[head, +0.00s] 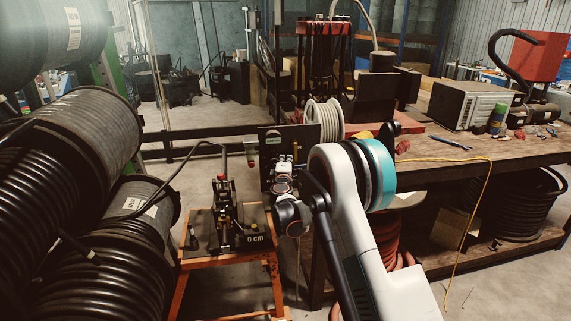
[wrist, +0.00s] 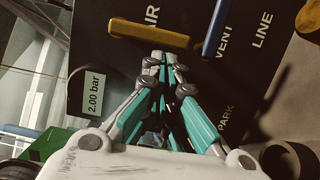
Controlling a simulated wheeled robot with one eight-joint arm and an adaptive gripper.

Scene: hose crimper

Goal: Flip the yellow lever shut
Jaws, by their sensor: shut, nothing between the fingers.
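The yellow lever (wrist: 148,36) shows at the top of the wrist view, on a black panel (wrist: 95,40) near the lettering AIR. It lies nearly level across the picture, its right end close to a blue lever (wrist: 216,28) that stands steeply. My gripper (wrist: 162,58) is shut and empty, its fingertips just below the yellow lever's right half. I cannot tell whether they touch it. In the head view my gripper (head: 284,160) is in front of the panel (head: 268,134), and I cannot make out the yellow lever there.
A 2.00 bar readout (wrist: 94,95) sits on the panel; VENT, LINE and PARK are lettered there too. An orange cart (head: 200,250) with a crimping device stands below left. Large black hose reels (head: 85,130) fill the left. A workbench (head: 440,152) stands right.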

